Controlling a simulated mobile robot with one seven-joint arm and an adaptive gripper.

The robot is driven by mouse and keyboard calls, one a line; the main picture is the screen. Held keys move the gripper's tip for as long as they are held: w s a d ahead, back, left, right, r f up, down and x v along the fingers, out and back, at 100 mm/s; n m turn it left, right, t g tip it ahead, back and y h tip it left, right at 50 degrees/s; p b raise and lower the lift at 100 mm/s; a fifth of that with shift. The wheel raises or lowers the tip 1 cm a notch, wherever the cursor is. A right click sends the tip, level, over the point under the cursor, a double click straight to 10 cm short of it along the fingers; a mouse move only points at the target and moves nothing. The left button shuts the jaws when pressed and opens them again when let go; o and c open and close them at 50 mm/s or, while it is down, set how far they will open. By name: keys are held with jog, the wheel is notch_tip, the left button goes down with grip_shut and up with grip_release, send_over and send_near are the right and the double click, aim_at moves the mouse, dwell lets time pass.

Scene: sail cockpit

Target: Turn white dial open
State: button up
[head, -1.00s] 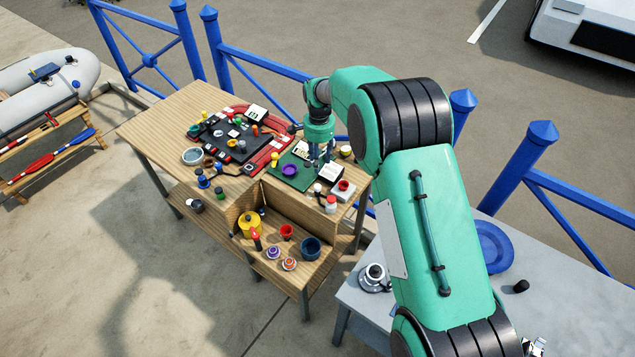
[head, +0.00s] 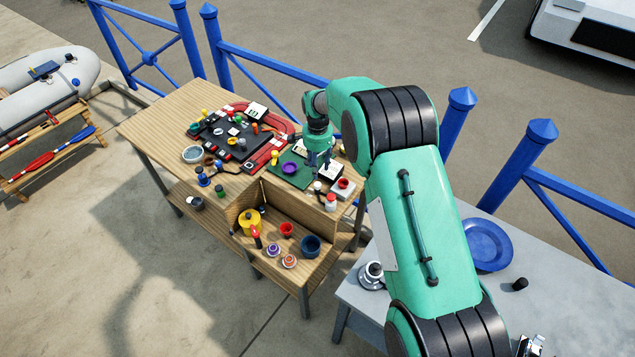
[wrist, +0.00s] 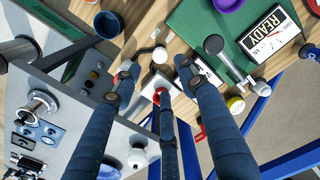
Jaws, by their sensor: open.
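A small white round knob (head: 317,187) sits on the wooden bench top near its front right edge; a white knob also shows in the wrist view (wrist: 160,56), beside a short dark link. I cannot tell for certain that it is the white dial. My gripper (head: 319,165) is over the right end of the bench, above the area between the green board (head: 301,173) and this knob. In the wrist view my gripper (wrist: 157,74) has its dark fingers spread and empty, with the knob between and beyond the fingertips. The fingers hide part of the bench.
A red-and-white container (head: 331,203) and a box with a red button (head: 343,186) stand nearby. A black panel (head: 238,142) with several coloured knobs lies left. Blue railing (head: 262,65) runs behind.

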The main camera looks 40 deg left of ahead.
aim_at(318, 184)
notch_tip(318, 184, down, 9)
jog(key=shift+f+p, duration=0.2)
jog(key=shift+p, duration=0.1)
dwell(0.4)
grip_shut()
